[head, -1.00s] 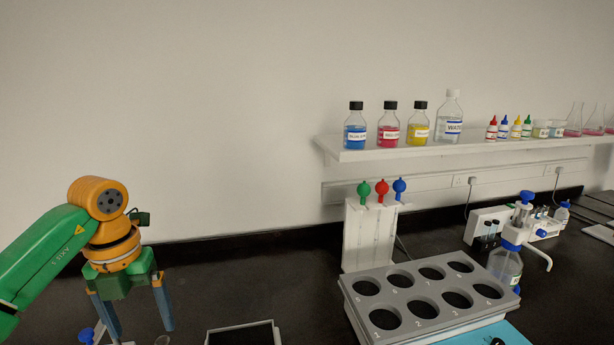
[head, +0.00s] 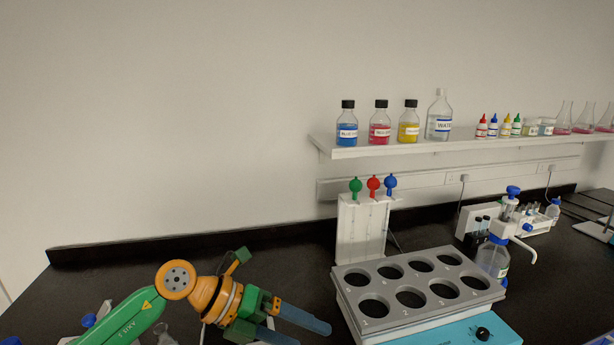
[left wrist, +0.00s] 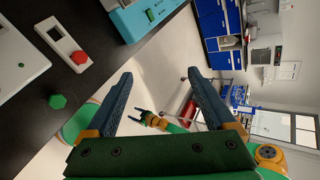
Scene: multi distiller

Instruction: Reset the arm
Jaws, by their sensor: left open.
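My left gripper (head: 303,329) is at the lower left of the head view, with its blue fingers apart and pointing right. It is empty and held in front of the grey rack. In the left wrist view, the open left gripper (left wrist: 161,98) has nothing between its fingers, with the room's floor beyond. A green and orange arm part, which looks like my right arm, shows small between the fingers there. My right gripper does not show in the head view.
A grey rack with several round holes (head: 392,264) sits on a blue-based device (head: 497,327) right of my left gripper. A white stand (head: 361,228) with coloured knobs is behind it. A shelf (head: 400,147) holds bottles. Dark bench (head: 120,262) is clear at the back left.

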